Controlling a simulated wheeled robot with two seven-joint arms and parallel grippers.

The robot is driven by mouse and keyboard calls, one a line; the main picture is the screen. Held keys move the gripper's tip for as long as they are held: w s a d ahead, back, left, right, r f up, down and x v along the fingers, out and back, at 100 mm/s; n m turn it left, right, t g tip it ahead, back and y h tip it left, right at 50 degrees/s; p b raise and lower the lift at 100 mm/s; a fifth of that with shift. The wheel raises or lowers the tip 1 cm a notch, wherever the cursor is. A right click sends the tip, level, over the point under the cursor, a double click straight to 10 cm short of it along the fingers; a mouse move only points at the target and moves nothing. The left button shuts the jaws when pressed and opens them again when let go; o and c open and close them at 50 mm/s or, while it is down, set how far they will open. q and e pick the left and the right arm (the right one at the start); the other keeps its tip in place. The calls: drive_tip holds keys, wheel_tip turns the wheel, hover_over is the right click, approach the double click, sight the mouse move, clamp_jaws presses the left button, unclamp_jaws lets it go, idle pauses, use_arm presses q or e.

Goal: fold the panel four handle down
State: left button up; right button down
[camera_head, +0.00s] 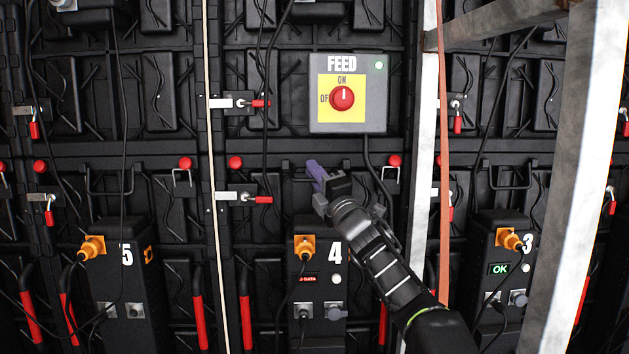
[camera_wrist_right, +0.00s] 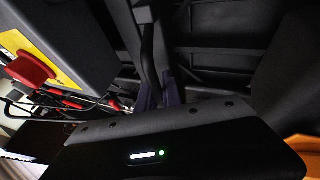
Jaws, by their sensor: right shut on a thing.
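The panel four handle (camera_head: 294,170) is a dark bar on the black wall above the box marked 4 (camera_head: 335,260). My right gripper (camera_head: 315,173) reaches up from the lower right and is shut on this handle. Its purple fingers cover part of the bar. My left gripper is in neither view.
The FEED box (camera_head: 350,123) with a red knob (camera_head: 342,98) sits just above the gripper, with a cable hanging from it. A pale post (camera_head: 424,150) and an orange strap (camera_head: 445,200) stand to the right. Boxes 5 (camera_head: 130,290) and 3 (camera_head: 497,285) flank box 4.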

drive_tip(key=c, duration=1.5)
unclamp_jaws()
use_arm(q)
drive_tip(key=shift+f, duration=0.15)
use_arm(e)
drive_tip(key=shift+s, duration=0.1)
